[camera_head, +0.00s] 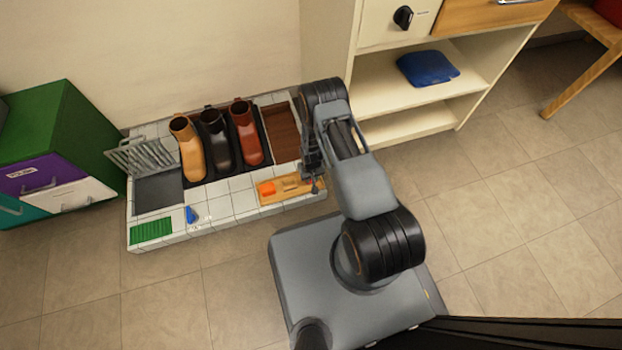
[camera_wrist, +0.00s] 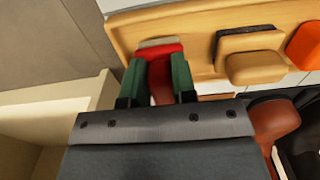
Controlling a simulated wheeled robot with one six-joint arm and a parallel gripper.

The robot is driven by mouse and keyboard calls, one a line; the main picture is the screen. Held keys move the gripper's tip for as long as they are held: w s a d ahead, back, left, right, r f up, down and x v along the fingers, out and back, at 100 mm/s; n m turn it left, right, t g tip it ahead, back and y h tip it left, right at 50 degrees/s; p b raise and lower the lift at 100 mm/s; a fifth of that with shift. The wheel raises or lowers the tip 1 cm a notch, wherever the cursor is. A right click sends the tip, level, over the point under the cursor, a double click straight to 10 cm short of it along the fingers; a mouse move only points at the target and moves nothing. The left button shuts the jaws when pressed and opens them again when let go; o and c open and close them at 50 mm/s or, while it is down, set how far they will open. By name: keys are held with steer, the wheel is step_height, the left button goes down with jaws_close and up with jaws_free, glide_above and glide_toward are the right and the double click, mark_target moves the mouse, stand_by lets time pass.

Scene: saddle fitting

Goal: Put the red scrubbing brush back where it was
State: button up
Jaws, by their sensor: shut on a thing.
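The red scrubbing brush (camera_wrist: 161,72), with a pale edge at its far end, is between the two green fingers of my gripper (camera_wrist: 157,80) in the wrist view. The gripper is shut on it. The brush's far end overlaps the left end of the wooden rack (camera_wrist: 200,14); I cannot tell whether it touches the rack or hangs above it. In the head view my gripper (camera_head: 314,183) is at the right end of the same rack (camera_head: 298,195), and the brush is mostly hidden.
On the rack are a tan brush (camera_wrist: 256,66) and an orange item (camera_wrist: 307,46). Behind it on the tiled platform stand several boots (camera_head: 216,140) and a brown tray (camera_head: 282,130). A cream shelf unit (camera_head: 400,105) is at the right. A blue item (camera_head: 191,214) lies left on the platform.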

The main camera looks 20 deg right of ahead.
steer(key=shift+f, duration=0.35)
steer(key=shift+f, duration=0.1)
steer(key=o, duration=0.9)
step_height(320, 180, up, 12)
steer(key=p, duration=0.5)
steer(key=shift+f, duration=0.1)
step_height(320, 180, up, 27)
steer(key=t, duration=0.1)
steer(key=s+r+t, duration=0.1)
steer(key=s+r, duration=1.4)
steer(key=shift+r+t, duration=0.3)
steer(key=shift+r, duration=0.1)
